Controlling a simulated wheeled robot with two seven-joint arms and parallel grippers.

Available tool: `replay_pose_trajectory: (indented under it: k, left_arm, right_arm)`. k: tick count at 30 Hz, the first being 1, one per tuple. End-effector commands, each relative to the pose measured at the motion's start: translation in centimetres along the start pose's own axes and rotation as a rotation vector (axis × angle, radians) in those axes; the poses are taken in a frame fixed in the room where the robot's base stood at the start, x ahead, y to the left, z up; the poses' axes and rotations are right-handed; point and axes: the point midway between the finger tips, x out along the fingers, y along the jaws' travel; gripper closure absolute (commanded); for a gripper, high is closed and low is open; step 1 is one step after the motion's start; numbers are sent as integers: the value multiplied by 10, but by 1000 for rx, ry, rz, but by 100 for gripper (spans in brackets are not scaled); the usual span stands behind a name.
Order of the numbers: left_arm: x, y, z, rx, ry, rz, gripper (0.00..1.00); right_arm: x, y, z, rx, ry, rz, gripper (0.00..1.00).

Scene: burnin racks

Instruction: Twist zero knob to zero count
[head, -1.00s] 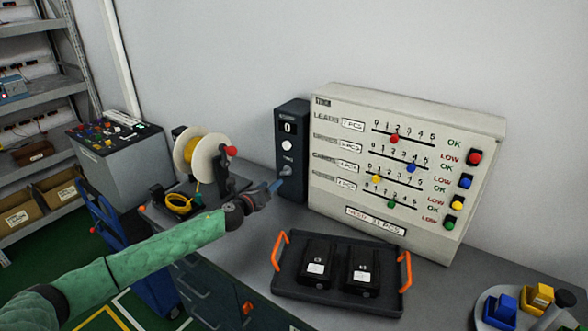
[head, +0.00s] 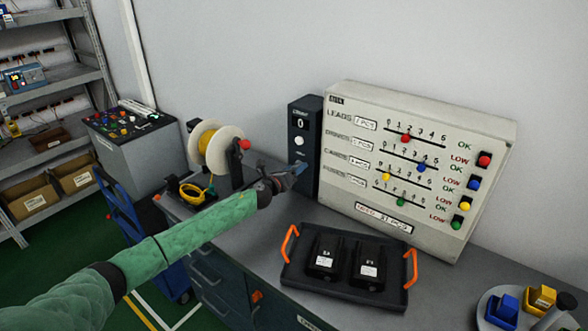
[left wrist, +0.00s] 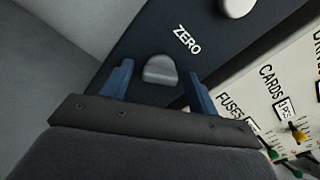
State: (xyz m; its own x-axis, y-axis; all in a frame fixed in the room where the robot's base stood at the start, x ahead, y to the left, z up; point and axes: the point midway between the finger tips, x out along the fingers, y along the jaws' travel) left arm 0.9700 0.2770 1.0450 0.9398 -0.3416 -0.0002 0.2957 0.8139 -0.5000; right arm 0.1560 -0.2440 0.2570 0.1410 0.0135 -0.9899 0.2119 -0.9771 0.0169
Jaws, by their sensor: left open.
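The dark counter box (head: 305,140) stands against the wall, left of the cream panel, with a small display (head: 300,122) that reads 0. The grey zero knob (left wrist: 160,70) shows in the left wrist view under the word ZERO, with a second light round button (left wrist: 238,5) farther up the box. My left gripper (left wrist: 158,85) is open, its blue fingers on either side of the knob with gaps. In the head view my left gripper (head: 298,172) is at the lower front of the box and hides the knob. My right gripper is not in view.
The cream panel (head: 420,115) with coloured slider knobs stands just right of the box. A black tray (head: 340,287) with orange handles holds two black units in front. A cable reel (head: 215,145) stands to the left.

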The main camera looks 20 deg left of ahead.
Motion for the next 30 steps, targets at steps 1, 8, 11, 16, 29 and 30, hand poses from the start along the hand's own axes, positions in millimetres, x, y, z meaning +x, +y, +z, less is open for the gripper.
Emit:
replay_pose_trajectory:
  k: [1, 8, 11, 16, 29, 30]
  left_arm:
    - [0, 0, 0, 0, 0, 0, 40]
    - [0, 0, 0, 0, 0, 0, 54]
    - [0, 0, 0, 0, 0, 0, 73]
    - [0, 0, 0, -1, 0, 0, 85]
    - [0, 0, -1, -154, 1, 0, 85]
    - [0, 0, -1, -186, 1, 0, 85]
  right_arm:
    - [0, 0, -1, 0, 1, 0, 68]
    - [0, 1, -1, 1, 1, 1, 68]
    - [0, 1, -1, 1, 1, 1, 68]
    - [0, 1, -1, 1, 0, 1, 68]
    - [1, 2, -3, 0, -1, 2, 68]
    - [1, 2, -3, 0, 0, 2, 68]
